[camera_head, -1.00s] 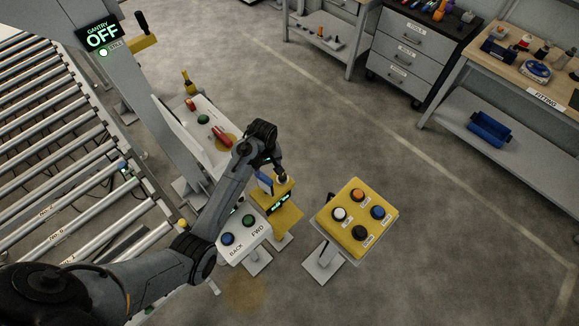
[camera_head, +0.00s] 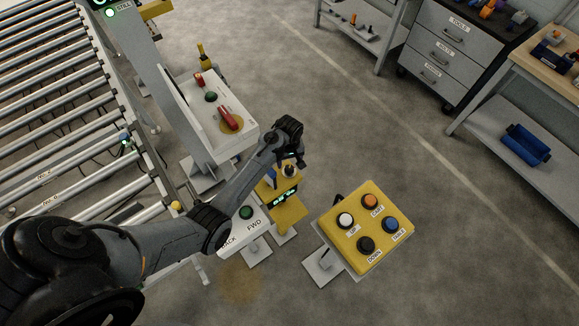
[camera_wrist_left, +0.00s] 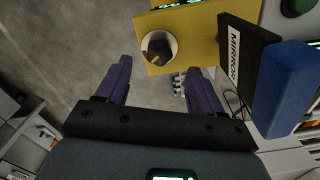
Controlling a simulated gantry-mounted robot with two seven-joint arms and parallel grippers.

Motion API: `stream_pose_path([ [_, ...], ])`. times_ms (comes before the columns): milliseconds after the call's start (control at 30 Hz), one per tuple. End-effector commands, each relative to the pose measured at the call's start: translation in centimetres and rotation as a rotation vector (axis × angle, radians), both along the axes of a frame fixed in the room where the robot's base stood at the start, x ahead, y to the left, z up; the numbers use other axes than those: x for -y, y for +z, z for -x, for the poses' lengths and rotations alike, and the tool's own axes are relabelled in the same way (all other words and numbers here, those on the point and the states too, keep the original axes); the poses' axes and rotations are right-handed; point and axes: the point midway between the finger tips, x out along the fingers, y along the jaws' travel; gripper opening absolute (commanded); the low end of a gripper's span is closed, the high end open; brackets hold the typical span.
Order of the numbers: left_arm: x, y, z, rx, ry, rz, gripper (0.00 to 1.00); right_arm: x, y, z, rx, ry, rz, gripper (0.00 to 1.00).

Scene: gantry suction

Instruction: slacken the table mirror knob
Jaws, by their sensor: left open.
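A black knob with an orange mark (camera_wrist_left: 158,47) sits on a round white base on a yellow panel (camera_wrist_left: 195,30) in the left wrist view. A blue paddle (camera_wrist_left: 285,88) on a black plate labelled MIRROR (camera_wrist_left: 234,55) stands to the right of it. My left gripper (camera_wrist_left: 159,68) is open; its two purple fingers are apart, with the knob ahead of the gap between them and nothing held. In the head view, the yellow box (camera_head: 288,214) with a green display lies just below my left gripper (camera_head: 291,160). My right gripper is out of view.
A yellow button box (camera_head: 348,248) with several buttons stands right of the yellow mirror box. A white panel with a red handle (camera_head: 228,118) stands behind to the left. The roller conveyor (camera_head: 70,130) fills the left. Open floor lies to the right.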

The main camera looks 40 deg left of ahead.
Motion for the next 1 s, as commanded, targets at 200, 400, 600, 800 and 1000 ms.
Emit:
stream_pose_path([
  [200, -0.1, -3.4, 0.0, -0.002, 0.000, -0.001, 0.67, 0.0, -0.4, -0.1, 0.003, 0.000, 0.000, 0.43],
  [400, -0.1, -5.0, 0.0, 0.000, 0.000, -0.001, 0.67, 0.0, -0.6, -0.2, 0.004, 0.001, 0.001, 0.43],
  [600, 0.0, -5.4, 0.0, 0.001, 0.000, -0.001, 0.67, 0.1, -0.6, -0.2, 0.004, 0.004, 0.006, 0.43],
  [800, 0.0, -5.4, 0.0, 0.001, 0.000, -0.001, 0.66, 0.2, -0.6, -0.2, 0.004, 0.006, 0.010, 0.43],
  [1000, 0.0, -5.4, 0.0, 0.001, 0.000, -0.001, 0.35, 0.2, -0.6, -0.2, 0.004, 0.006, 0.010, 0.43],
])
